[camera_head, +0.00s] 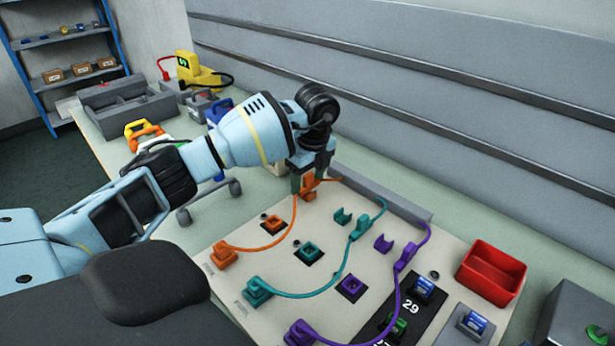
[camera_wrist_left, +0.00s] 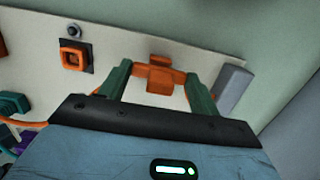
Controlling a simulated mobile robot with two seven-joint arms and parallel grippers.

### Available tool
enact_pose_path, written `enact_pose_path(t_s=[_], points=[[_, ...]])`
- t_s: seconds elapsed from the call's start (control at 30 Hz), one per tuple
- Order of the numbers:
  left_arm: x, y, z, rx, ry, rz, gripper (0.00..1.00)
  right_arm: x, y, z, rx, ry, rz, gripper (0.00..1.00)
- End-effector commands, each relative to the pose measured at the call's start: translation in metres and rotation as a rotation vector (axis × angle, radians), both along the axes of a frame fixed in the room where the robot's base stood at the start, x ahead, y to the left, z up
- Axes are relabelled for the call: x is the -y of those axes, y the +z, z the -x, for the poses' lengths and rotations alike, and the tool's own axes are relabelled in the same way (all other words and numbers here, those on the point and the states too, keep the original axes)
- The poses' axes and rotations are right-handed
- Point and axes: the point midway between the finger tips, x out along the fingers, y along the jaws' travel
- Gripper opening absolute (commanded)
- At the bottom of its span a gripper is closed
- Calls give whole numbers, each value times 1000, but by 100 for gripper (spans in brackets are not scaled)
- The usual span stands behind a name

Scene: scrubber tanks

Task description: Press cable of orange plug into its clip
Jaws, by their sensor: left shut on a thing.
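My left gripper (camera_head: 308,180) is over the back edge of the pale board. It is shut on the orange cable (camera_wrist_left: 182,75), at a blocky orange piece (camera_wrist_left: 160,78) between its green fingers. The orange clip cannot be told apart from this piece, so I cannot tell whether the cable is seated. The cable runs from the grey rail side past the gripper and curves down to the orange plug (camera_head: 223,254). That plug lies on the board at left, apart from the square orange socket (camera_head: 274,224). My right gripper is not in view.
The board (camera_head: 330,290) also holds a teal cable (camera_head: 335,280) beside an empty teal clip (camera_head: 342,216), and a purple cable (camera_head: 398,290) beside an empty purple clip (camera_head: 383,243). A grey rail (camera_head: 385,195) lines its back. A red bin (camera_head: 491,271) stands right.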

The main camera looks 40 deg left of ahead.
Motion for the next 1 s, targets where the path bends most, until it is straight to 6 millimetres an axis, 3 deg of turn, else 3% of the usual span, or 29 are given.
enact_pose_path(t_s=[1.0], points=[[0, -17, 0, -2, -1, 0, 40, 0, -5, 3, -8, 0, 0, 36]])
